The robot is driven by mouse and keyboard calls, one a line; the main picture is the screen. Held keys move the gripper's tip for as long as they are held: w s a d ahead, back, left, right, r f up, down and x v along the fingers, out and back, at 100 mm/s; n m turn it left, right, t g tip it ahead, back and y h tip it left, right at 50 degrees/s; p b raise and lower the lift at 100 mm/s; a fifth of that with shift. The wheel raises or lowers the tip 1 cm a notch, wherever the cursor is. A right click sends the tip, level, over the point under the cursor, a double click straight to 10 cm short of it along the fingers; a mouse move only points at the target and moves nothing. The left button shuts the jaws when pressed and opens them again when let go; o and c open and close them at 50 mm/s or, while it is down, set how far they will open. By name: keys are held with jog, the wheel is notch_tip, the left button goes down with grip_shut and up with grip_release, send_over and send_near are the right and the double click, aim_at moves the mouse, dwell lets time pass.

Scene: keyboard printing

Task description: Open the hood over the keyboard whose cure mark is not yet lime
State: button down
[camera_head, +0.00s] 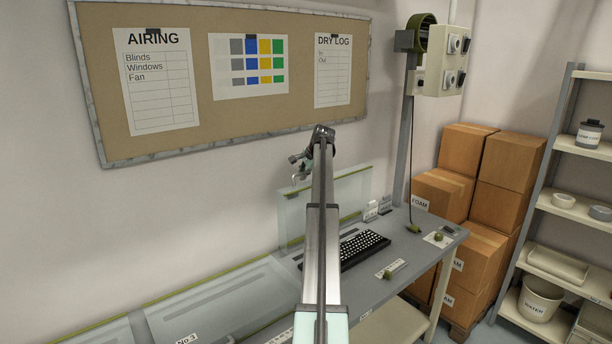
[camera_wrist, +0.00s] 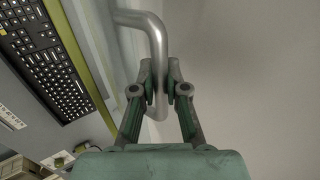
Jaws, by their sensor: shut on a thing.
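A clear hood (camera_head: 348,192) with a lime-green edge strip stands raised, near upright, behind a black keyboard (camera_head: 362,249) on the grey bench. My gripper (camera_head: 303,170) is up at the hood's top left, partly hidden by my arm. In the wrist view my gripper (camera_wrist: 166,90) is shut on the hood's bent metal handle (camera_wrist: 154,35). The green edge strip (camera_wrist: 82,55) and the uncovered keyboard (camera_wrist: 42,55) show left of it. A cure mark's colour is too small to tell.
Stacked boxes (camera_head: 470,210) and a shelf rack (camera_head: 560,150) stand at the right.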

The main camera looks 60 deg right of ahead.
jog(key=c, duration=1.2)
grip_release()
jog(key=v, duration=1.2)
jog(key=shift+s, duration=0.1)
